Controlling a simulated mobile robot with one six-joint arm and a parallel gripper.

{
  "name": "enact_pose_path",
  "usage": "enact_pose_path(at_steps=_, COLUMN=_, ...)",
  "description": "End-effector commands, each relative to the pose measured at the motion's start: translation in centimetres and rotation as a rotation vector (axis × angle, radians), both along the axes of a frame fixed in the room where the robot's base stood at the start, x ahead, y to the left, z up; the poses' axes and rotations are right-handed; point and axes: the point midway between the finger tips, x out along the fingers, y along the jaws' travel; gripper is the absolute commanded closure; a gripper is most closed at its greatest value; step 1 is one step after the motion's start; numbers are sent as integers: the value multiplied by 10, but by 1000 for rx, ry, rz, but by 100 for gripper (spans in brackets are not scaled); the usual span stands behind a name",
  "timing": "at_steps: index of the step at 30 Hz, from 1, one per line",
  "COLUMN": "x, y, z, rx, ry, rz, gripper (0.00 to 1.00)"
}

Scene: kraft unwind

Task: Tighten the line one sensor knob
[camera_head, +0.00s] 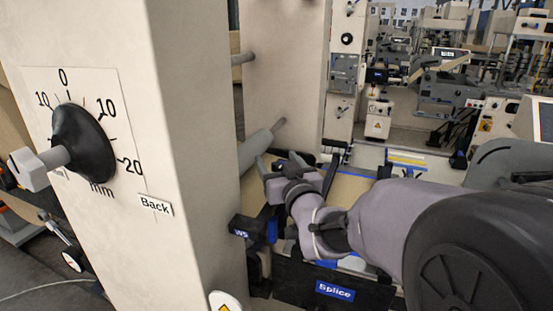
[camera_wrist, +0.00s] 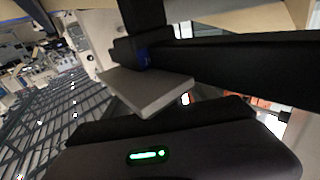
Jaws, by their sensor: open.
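I cannot single out a knob marked line one sensor. In the head view my gripper (camera_head: 285,175) is at the end of my grey arm, beyond the beige post. It is close above a black block with a blue WS label (camera_head: 242,233); I cannot tell if they touch. Nothing shows held in it. In the wrist view, a grey flat plate (camera_wrist: 148,92) sticks out in front of a black bar (camera_wrist: 245,65). A dark rounded housing with a green light (camera_wrist: 148,156) fills the bottom; I cannot tell whether these are gripper parts or the sensor.
A beige post (camera_head: 190,130) stands at left. It carries a black dial (camera_head: 84,143) with a grey handle and a mm scale, and a Back label (camera_head: 156,206). A black panel labelled Splice (camera_head: 335,291) is below my arm. Rollers (camera_head: 262,145) run behind the post.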

Motion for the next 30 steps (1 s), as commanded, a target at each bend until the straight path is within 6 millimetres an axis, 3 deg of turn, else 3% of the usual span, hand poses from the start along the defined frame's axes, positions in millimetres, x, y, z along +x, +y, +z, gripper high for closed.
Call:
enact_pose_path(at_steps=3, x=0, y=0, z=0, rx=0, ry=0, rz=0, gripper=33)
enact_pose_path(at_steps=13, x=0, y=0, z=0, rx=0, ry=0, rz=0, gripper=96)
enact_pose_path(at_steps=22, x=-1, y=0, z=0, rx=-1, ry=0, rz=48, gripper=96)
enact_pose_path(at_steps=30, x=-3, y=5, z=0, rx=-1, ry=1, rz=236, gripper=96)
